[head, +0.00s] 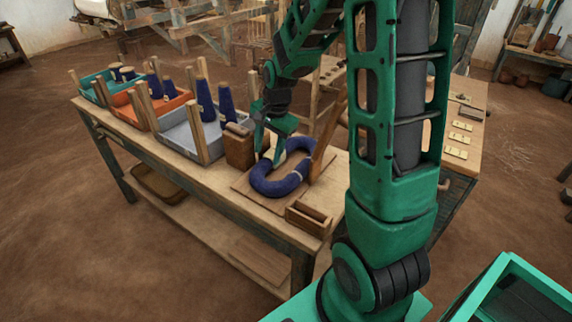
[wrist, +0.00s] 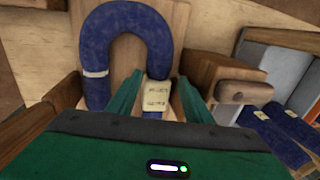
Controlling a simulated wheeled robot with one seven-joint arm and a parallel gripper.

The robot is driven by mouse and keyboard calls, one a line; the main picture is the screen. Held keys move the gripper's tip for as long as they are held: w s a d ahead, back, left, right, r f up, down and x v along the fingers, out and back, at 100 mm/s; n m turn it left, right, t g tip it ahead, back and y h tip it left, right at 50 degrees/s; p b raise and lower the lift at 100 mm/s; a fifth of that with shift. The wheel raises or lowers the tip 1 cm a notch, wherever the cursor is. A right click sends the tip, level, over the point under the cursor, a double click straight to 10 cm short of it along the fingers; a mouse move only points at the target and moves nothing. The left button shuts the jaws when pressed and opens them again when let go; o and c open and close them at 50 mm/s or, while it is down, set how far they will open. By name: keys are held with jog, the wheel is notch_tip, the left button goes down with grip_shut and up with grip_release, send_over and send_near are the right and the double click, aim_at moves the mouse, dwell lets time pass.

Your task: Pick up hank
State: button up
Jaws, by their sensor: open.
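The hank (head: 276,186) is a thick dark blue loop of yarn with a pale tie and a cream paper label. It lies on a wooden board (head: 247,192) on the workbench, and the wrist view shows it too (wrist: 95,50). My gripper (head: 270,155) is at the loop's far left side in the head view. In the wrist view its two green fingers (wrist: 158,95) are apart, with the labelled side of the hank between or just beyond them. I cannot tell whether they touch the yarn. The gripper hides part of the loop.
A wooden block with a handle (head: 239,148) stands close left of my gripper. A small open wooden box (head: 308,219) sits at the bench's front edge. Grey (head: 187,143), orange (head: 128,113) and teal trays with blue cones stand further left. An upright wooden piece (head: 323,147) rises behind the hank.

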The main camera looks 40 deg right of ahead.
aim_at(267, 158)
jog(key=f, duration=0.4)
jog(key=shift+w+a+f, duration=0.1)
jog(key=shift+w, duration=0.2)
jog(key=c, duration=0.9)
